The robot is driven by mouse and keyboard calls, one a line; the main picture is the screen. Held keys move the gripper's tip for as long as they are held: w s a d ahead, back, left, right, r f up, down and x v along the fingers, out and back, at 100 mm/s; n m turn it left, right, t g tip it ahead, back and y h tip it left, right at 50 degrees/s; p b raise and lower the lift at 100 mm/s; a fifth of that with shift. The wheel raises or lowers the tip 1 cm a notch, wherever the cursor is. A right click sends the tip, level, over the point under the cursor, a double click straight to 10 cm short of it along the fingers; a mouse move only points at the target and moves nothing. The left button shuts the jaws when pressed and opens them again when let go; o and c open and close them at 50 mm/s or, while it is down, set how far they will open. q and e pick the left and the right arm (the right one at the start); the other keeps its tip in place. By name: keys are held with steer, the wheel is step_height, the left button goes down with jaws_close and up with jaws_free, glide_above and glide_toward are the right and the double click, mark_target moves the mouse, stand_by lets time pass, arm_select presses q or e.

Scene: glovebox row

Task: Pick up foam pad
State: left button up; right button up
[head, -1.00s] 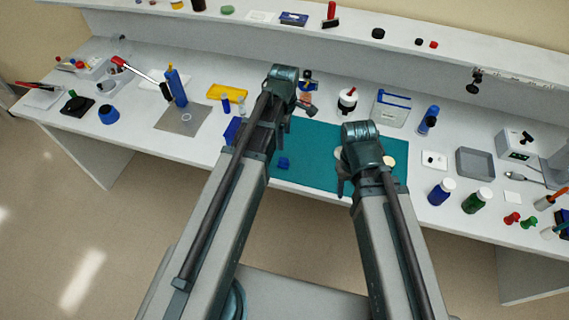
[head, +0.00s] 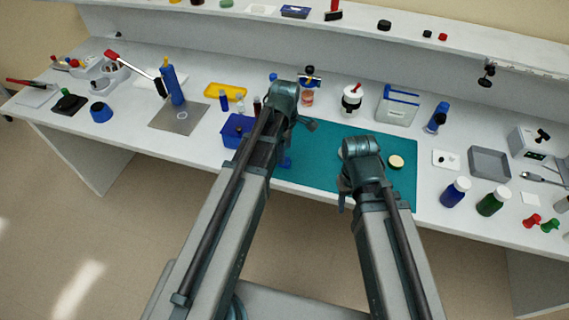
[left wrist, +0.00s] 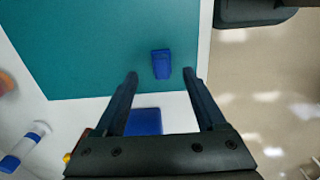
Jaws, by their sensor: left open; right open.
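A small blue block (left wrist: 161,64) lies on the teal mat (left wrist: 110,45); it looks like the foam pad, though its material is unclear. In the head view the block (head: 286,161) shows at the right edge of my left arm, partly covered. In the left wrist view my left gripper (left wrist: 160,77) is open and empty, its fingers pointing toward the block, which shows just past the tips and between them. My right gripper (head: 346,192) is over the right part of the mat, mostly hidden by its own arm, with nothing visibly held.
A blue bin (head: 232,132) stands left of the mat. A cream disc (head: 396,161) lies on the mat near my right arm. Blue (head: 455,192) and green (head: 492,201) bottles stand to the right. A white jar (head: 352,100) and a box (head: 398,106) stand behind the mat.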

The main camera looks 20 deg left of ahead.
arm_select(q)
step_height(320, 180, down, 5)
steer(key=b, duration=0.4)
steer(key=shift+s+a, duration=0.1)
steer(key=shift+r, duration=0.1)
jaws_close()
